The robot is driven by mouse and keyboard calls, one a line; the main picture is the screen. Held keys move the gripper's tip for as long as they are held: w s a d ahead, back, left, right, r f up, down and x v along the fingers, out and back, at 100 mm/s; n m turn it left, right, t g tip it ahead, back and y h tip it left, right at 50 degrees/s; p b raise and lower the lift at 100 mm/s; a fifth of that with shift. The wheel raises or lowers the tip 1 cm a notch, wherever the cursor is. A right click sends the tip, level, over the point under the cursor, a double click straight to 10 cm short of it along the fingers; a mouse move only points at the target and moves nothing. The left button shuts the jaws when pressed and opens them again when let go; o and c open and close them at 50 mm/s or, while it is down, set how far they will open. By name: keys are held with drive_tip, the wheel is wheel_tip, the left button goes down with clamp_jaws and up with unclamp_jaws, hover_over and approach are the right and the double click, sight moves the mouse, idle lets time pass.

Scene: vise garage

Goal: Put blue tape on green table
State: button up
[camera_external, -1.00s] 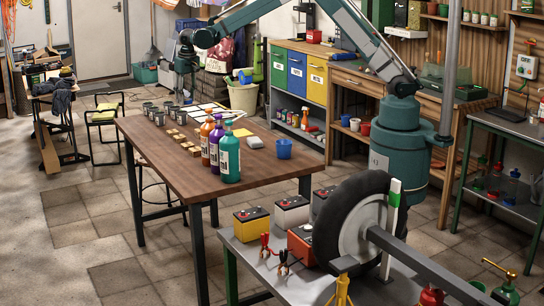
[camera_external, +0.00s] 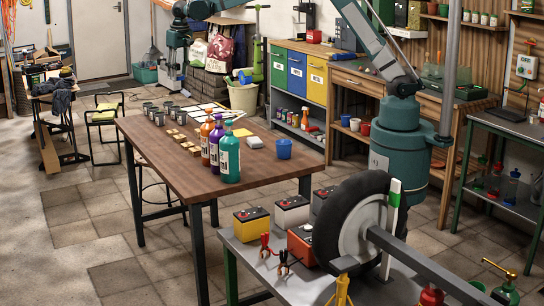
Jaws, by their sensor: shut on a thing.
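My arm's far end (camera_external: 190,8) shows at the top edge, left of centre, beyond the wooden table. No table with a fully green top shows. A grey-topped bench with green legs (camera_external: 505,127) stands at the right, with small bottles on its lower shelf. The nearer grey-topped table (camera_external: 245,257) also has a green leg; a wheel and several batteries are on it.
Drawer cabinets (camera_external: 297,73) and a workbench line the back. A white bucket (camera_external: 243,95) stands behind the table. The tiled floor at left is mostly clear.

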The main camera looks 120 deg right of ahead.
drive_tip(key=w+a+n, duration=0.1)
drive_tip(key=w+a, duration=0.5)
drive_tip(key=a, duration=0.7)
drive_tip(key=w+a+n, duration=0.2)
drive_tip(key=w+a, duration=0.4)
drive_tip(key=a, duration=0.7)
drive_tip(key=w+a+n, duration=0.1)
drive_tip(key=w+a, duration=0.5)
drive_tip(key=a, duration=0.7)
drive_tip(key=a+n+b, duration=0.2)
drive_tip(key=a+n, duration=0.2)
drive_tip(key=a, duration=4)
drive_tip(key=s+a+n, duration=0.1)
drive_tip(key=s+a, duration=0.5)
drive_tip(key=a, duration=0.5)
drive_tip(key=s+a+n+t+y, duration=0.15)
drive_tip(key=s+a, duration=0.35)
drive_tip(key=a, duration=0.6)
drive_tip(key=s+a+n+g+h, duration=0.15)
drive_tip(key=s+a, duration=0.45)
drive_tip(key=a, duration=0.6)
drive_tip(key=s+a+n+t+y+b, duration=0.15)
drive_tip(key=s+a+n, duration=0.25)
drive_tip(key=s+a, duration=2)
wheel_tip(320, 180, down, 26)
drive_tip(key=s+d, duration=0.1)
drive_tip(key=d, duration=0.1)
drive_tip(key=shift+s+d+m, duration=0.15)
drive_tip(key=shift+d+m, duration=0.1)
drive_tip(key=shift+m, duration=0.05)
